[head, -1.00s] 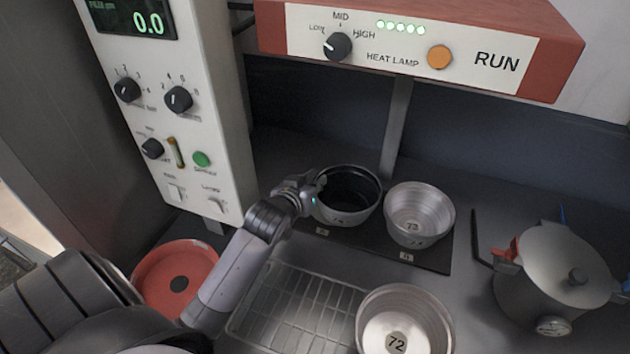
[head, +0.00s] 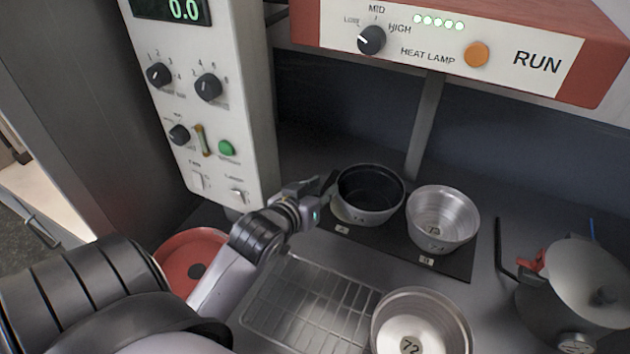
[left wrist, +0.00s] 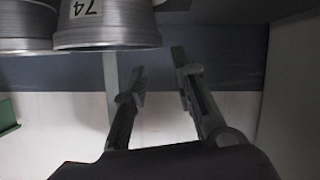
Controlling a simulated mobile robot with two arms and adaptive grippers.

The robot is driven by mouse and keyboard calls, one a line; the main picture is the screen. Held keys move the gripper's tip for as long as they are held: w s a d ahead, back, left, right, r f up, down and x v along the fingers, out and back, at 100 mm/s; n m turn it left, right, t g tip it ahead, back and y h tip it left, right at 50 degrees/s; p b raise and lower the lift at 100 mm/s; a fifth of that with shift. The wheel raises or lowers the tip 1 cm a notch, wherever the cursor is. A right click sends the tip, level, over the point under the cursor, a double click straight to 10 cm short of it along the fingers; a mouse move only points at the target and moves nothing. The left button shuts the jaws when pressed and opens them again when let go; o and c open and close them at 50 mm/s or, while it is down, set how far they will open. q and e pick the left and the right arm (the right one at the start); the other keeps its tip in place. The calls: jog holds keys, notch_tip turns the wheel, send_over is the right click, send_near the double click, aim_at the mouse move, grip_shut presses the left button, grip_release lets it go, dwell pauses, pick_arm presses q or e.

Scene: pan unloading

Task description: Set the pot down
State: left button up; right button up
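The pot (head: 368,208), a metal pan with a dark inside, stands upright on the left part of the dark mat (head: 455,263). In the left wrist view the pot (left wrist: 107,28) shows a "74" label at the upper left. My left gripper (head: 326,188) is just left of the pot's rim. In the left wrist view the left gripper (left wrist: 160,66) has its fingers spread with nothing between them, beside the pot. My right gripper is not in view.
A silver pan marked 73 (head: 443,215) stands on the mat's right part. A pan marked 72 (head: 422,330) is in front, beside a wire rack (head: 300,310). A red round dish (head: 185,262) lies left. A lidded pot (head: 575,290) stands right. A control panel (head: 205,130) rises behind.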

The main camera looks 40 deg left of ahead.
pick_arm(q)
jog(key=shift+v, duration=1.55)
